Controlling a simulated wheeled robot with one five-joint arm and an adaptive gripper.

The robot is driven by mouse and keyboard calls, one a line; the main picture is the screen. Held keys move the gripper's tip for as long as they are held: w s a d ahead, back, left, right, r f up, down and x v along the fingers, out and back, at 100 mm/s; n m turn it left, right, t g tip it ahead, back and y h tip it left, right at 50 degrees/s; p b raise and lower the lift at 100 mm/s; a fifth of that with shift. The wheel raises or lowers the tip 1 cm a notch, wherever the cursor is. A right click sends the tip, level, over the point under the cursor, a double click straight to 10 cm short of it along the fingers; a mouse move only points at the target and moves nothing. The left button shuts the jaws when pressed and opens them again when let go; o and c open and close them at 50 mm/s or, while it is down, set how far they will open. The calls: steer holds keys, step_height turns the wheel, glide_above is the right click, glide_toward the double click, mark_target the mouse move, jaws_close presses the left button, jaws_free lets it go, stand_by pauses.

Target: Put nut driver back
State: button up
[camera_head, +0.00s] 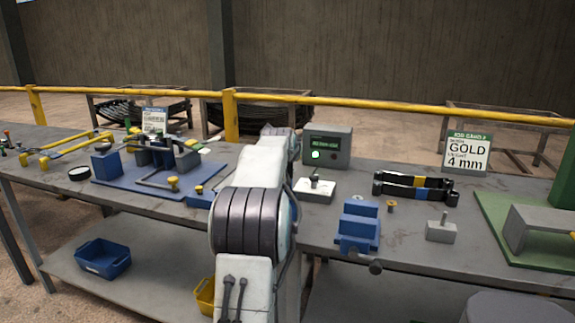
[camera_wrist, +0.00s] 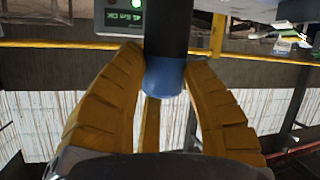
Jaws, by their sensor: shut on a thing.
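My gripper (camera_wrist: 168,62) shows in the wrist view with two ridged yellow fingers, one on each side of a dark cylinder with a blue end. This looks like the handle of the nut driver (camera_wrist: 164,78), and the fingers are shut on it. The driver's far part runs out of the top of the wrist view. In the head view my white arm covers the gripper and the driver. I cannot tell which spot on the bench is the driver's own place.
A grey tester box (camera_head: 327,147) with a lit green display stands behind a white plate with a post (camera_head: 314,190). A blue vise (camera_head: 358,228), grey block (camera_head: 441,231), black bands (camera_head: 415,187) and green mat (camera_head: 490,209) lie right. A blue fixture board (camera_head: 120,184) lies left.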

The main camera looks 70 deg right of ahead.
steer(key=shift+f+b, duration=0.55)
steer(key=shift+f, duration=1.2)
steer(key=o, duration=1.2)
steer(key=shift+f, duration=0.2)
steer(key=shift+r, duration=0.15)
steer(key=shift+a, duration=0.1)
